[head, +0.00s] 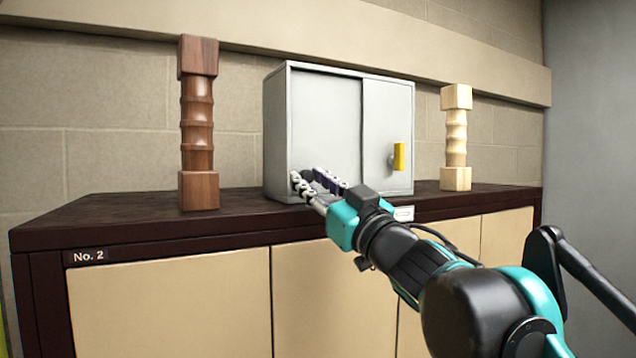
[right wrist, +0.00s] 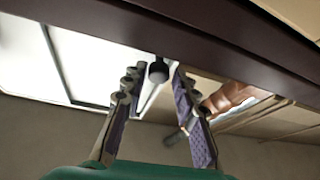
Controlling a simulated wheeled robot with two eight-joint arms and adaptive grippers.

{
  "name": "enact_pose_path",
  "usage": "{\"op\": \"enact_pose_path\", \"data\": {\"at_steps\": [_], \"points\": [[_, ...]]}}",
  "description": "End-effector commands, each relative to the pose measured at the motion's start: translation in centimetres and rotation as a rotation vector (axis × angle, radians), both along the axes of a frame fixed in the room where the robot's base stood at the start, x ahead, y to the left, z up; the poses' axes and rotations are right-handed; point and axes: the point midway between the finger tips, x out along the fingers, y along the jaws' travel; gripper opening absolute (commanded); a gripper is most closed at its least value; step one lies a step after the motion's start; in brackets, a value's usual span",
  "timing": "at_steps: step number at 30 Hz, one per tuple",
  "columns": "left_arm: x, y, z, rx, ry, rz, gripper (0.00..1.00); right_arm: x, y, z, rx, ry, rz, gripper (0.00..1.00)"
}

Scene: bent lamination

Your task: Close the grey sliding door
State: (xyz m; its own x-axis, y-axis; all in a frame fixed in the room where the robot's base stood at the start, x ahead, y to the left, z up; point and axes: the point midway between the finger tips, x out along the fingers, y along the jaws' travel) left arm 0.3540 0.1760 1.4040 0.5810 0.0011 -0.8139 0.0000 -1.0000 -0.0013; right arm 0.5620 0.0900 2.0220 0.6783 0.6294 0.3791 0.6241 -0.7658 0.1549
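The grey cabinet (head: 340,72) stands on the dark countertop. Its front shows a wide left panel (head: 328,120) and a narrower right panel (head: 375,110) with a yellow handle (head: 399,157). No interior opening is visible. My right gripper (head: 316,178) is in front of the left panel's lower left part, fingers spread. In the right wrist view, a dark round knob (right wrist: 158,72) lies between the open fingertips (right wrist: 155,80), near the cabinet's side edge; contact cannot be told. The pale panel (right wrist: 95,65) also shows there. My left gripper is not in view.
A dark wooden post (head: 198,125) stands left of the cabinet and a pale wooden post (head: 456,135) right of it. The countertop (head: 120,213) is clear between the dark post and its left end. A wall is close behind.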

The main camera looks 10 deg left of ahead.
Motion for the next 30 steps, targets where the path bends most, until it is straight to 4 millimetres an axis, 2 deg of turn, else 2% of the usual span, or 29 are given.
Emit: {"op": "enact_pose_path", "data": {"at_steps": [13, 17, 24, 30], "points": [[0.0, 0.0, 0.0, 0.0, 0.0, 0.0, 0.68, -0.5, -0.6, -0.3, -0.001, 0.0, -0.002, 0.42], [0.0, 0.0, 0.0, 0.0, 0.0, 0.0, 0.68, -1.9, -1.8, -1.1, 0.0, 0.001, -0.003, 0.42], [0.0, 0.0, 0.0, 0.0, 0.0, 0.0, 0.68, -5.5, -5.1, -3.1, 0.0, 0.0, -0.005, 0.42], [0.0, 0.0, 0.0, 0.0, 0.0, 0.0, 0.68, -7.6, -6.9, -4.2, -0.001, 0.0, -0.003, 0.42]]}}
